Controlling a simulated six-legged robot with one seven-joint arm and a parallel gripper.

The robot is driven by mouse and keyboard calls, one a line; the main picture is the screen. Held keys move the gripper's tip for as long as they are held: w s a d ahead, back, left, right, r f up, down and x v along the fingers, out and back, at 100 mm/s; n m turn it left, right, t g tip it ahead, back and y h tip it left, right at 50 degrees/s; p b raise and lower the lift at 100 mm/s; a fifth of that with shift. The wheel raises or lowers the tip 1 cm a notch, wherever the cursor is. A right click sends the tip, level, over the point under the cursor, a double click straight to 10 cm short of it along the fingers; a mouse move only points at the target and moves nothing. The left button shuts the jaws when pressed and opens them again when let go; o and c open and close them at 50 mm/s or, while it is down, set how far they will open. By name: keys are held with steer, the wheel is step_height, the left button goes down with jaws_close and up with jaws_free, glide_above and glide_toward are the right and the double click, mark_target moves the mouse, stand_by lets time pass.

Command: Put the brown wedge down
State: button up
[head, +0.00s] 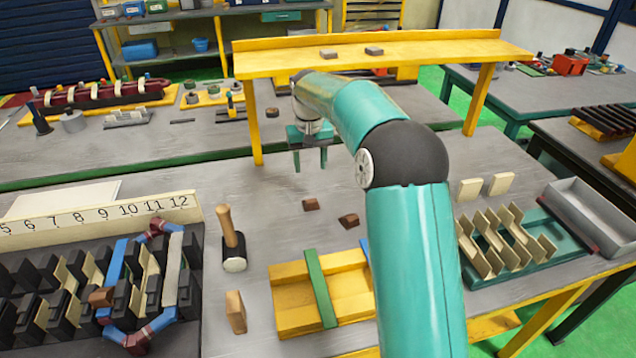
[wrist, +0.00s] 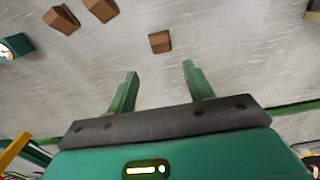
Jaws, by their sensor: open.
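My gripper (head: 310,166) is open and hangs over the grey bench in the head view. In the wrist view its two green fingers (wrist: 160,76) stand apart with nothing between them. A small brown wedge (wrist: 159,41) lies on the bench beyond the fingertips, apart from them. Two more brown wedges (wrist: 62,20) (wrist: 101,8) lie at the upper left of that view. In the head view two brown wedges (head: 310,204) (head: 348,220) lie on the bench in front of the gripper; the arm may hide another.
A mallet (head: 230,240), a yellow tray (head: 290,310) and the numbered stator rack (head: 95,213) are nearer. A teal rack (head: 505,240) is at right. Bare bench surrounds the wedges.

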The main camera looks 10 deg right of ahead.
steer(key=s+r+t, duration=0.1)
steer(key=s+r, duration=0.5)
steer(key=s, duration=0.3)
steer(key=s+r+t, duration=0.2)
steer(key=s+r, duration=0.4)
steer(key=s, duration=0.4)
steer(key=s+f+t, duration=0.1)
steer(key=s+f, duration=0.1)
steer(key=s, duration=0.8)
steer(key=s+f+t, duration=0.1)
steer(key=s, duration=0.9)
steer(key=shift+f+t, duration=0.3)
steer(key=shift+f, duration=0.1)
steer(key=shift+d, duration=0.15)
